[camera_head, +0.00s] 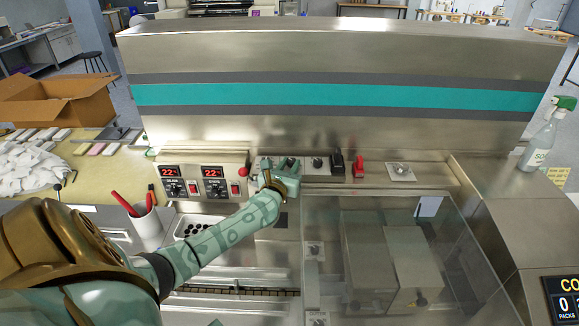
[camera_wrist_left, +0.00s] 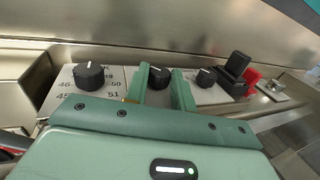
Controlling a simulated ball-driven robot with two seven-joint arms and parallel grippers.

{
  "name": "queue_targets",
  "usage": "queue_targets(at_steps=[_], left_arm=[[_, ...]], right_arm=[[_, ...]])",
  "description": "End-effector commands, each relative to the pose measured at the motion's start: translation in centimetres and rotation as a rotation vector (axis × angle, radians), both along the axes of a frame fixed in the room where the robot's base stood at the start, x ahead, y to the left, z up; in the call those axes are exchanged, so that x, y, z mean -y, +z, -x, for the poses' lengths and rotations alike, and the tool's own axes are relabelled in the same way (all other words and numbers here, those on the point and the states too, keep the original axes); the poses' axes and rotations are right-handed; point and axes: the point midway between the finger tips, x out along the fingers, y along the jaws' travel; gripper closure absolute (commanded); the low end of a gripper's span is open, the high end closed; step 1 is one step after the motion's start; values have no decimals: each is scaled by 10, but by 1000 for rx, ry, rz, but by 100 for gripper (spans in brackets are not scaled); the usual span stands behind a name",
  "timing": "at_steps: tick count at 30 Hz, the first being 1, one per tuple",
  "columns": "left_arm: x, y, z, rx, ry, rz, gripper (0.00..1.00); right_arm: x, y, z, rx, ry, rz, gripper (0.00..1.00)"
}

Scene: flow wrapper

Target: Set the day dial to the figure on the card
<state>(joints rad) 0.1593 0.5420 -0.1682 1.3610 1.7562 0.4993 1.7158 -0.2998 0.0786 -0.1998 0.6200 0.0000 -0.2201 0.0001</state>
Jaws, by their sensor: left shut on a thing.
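My left gripper (camera_head: 288,166) reaches the dial panel on the machine's front. In the left wrist view its two green fingers (camera_wrist_left: 161,92) stand either side of a black knob with a white line, shut on it. This middle knob (camera_wrist_left: 158,74) is the likely day dial; its figures are hidden behind the fingers. To its left is another black dial (camera_wrist_left: 89,75) with printed figures around it, 50 and 51 among them. A small black knob (camera_wrist_left: 206,76) is to the right. I cannot make out a card with a readable figure. My right gripper is not in view.
Right of the dials are a black switch block (camera_head: 337,163), a red switch (camera_head: 358,167) and a knob on a plate (camera_head: 401,169). Two red displays (camera_head: 212,171) read 22 at the left. A clear cover (camera_head: 385,255) fills the front right. A cup (camera_head: 147,226) holds red-handled tools.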

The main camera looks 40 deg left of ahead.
Motion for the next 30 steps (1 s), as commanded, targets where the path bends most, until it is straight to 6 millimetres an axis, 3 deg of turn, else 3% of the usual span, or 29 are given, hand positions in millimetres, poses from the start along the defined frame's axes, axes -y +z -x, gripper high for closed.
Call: queue_targets(at_steps=[3, 4, 6, 15, 19, 30], left_arm=[[0, 0, 0, 0, 1, 0, 98], [0, 0, 0, 0, 1, 0, 72], [0, 0, 0, 0, 1, 0, 53], [0, 0, 1, 0, 1, 0, 53], [5, 0, 13, -1, 1, 1, 53], [41, -2, 101, -3, 0, 2, 53]], right_arm=[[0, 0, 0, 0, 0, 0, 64], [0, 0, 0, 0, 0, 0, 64], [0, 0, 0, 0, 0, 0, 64], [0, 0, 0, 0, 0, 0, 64], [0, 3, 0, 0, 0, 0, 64], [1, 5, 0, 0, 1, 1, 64]])
